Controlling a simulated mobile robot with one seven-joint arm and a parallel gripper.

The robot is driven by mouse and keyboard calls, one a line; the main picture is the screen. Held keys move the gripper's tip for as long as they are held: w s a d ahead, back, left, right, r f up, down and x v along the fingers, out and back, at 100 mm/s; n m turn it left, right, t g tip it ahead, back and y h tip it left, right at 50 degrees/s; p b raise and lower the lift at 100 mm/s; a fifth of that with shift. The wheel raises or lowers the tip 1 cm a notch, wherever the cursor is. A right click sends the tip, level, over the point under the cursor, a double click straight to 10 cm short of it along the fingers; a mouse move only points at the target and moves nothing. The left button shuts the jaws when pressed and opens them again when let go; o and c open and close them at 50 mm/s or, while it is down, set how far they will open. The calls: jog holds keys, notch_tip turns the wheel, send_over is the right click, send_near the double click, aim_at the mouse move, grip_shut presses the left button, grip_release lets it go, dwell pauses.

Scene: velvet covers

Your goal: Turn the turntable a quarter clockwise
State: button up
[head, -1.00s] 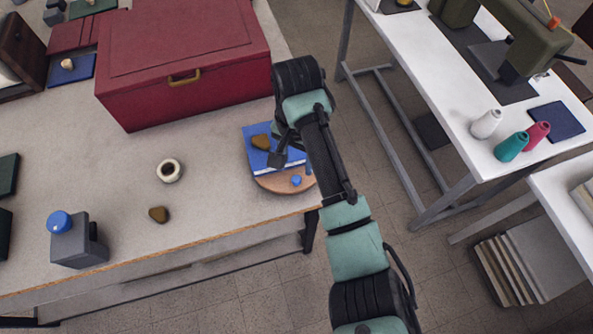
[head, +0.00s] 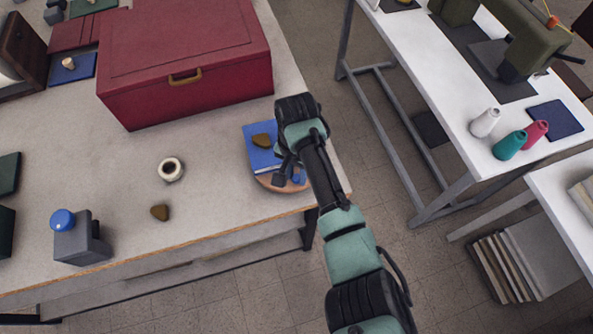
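The turntable (head: 294,187) is a round orange-brown disc near the front right corner of the grey table. A small blue piece (head: 297,174) shows at the disc's right front, partly behind my arm. My gripper (head: 281,176) points down over the front part of the turntable, beside the blue piece. My arm hides the turntable's right side. I cannot tell whether the gripper touches anything or how its fingers stand.
A large red box (head: 185,70) stands behind. The table's front edge is close. A white table (head: 455,100) with thread cones stands right.

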grip_shut()
dwell(1.0)
